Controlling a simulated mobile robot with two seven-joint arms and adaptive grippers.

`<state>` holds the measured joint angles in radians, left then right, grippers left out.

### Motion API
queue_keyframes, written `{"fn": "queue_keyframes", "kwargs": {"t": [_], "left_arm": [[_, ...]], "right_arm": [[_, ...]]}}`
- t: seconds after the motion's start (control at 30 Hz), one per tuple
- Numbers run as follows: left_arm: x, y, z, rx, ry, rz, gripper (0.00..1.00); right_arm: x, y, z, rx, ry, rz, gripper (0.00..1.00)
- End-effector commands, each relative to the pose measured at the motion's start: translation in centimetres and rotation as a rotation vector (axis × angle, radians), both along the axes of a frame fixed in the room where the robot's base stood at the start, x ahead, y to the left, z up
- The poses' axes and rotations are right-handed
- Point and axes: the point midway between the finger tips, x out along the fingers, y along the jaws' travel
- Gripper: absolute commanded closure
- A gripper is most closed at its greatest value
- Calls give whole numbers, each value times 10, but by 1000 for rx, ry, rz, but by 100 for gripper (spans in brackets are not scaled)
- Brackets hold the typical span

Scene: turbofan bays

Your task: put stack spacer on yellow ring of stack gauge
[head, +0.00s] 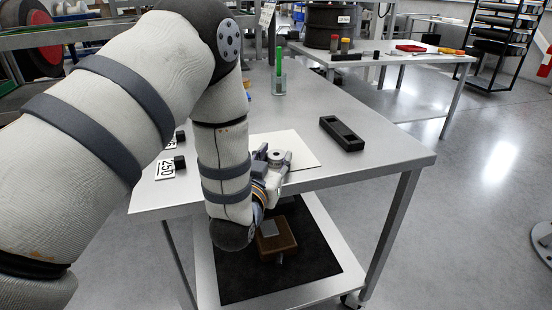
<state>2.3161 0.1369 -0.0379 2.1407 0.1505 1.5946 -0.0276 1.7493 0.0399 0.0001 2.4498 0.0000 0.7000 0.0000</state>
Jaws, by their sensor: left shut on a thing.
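My left gripper (278,160) is shut on the stack spacer (275,154), a small grey round piece with a dark centre. It holds the piece over or near the white sheet by the table's front edge. I cannot tell the height above the sheet. The stack gauge with its yellow ring cannot be made out clearly. A small yellow-orange bit (248,88) shows just right of my arm, and my arm hides much of the table behind it. My right gripper is not in view.
The grey table (385,150) bears a white sheet (306,149), a black two-pocket tray (342,133), a clear holder with a green stick (280,70), and black blocks by number cards (166,169). A brown box (276,237) sits on the lower shelf. The table's right side is clear.

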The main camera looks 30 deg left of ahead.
Motion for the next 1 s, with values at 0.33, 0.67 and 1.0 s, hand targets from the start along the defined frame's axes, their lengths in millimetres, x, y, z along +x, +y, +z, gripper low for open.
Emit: {"fn": "queue_keyframes", "kwargs": {"t": [0.33, 0.67, 1.0], "left_arm": [[-1, 0, -1, -2, 0, 0, 50], [0, 0, 1, -2, -1, 0, 43], [-51, -15, 7, -2, 3, 0, 43]], "right_arm": [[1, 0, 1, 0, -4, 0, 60], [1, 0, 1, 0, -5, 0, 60], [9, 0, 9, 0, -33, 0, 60]]}}
